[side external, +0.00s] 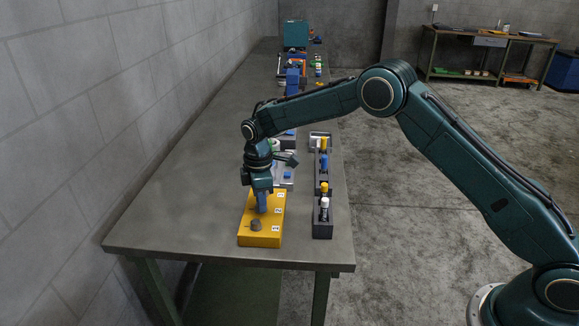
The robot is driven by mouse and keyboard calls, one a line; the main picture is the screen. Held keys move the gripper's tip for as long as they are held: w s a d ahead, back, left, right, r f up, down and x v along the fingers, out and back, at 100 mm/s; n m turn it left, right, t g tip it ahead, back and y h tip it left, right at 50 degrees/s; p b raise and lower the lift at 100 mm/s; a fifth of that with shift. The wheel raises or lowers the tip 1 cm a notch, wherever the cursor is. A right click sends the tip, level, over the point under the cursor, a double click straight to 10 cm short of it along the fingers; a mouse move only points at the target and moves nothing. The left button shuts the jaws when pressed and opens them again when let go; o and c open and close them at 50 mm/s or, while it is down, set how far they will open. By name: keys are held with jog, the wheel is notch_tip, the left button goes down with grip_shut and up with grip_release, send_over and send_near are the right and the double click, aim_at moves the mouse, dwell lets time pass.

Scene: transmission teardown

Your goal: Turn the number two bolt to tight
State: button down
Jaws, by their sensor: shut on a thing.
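A yellow block (259,238) lies near the front of the grey table, with several small white number labels along its right side, too small to read surely. A dark round bolt head (256,225) stands up at its near end. My gripper (262,191) points down over the block's middle.
A dark rack (322,230) right of the block holds upright pieces with white, yellow and blue parts. A grey part (284,182) lies behind the block, and more parts sit farther back. The table's left side is clear. A wall (80,120) runs along the left.

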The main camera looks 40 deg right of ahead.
jog(key=m, duration=0.7)
jog(key=shift+s+a+m, duration=0.1)
jog(key=shift+m, duration=0.3)
jog(key=m, duration=0.3)
jog(key=shift+m, duration=0.3)
jog(key=m, duration=0.4)
jog(key=shift+a, duration=0.15)
jog(key=c, duration=1.3)
grip_release()
jog(key=shift+r, duration=0.1)
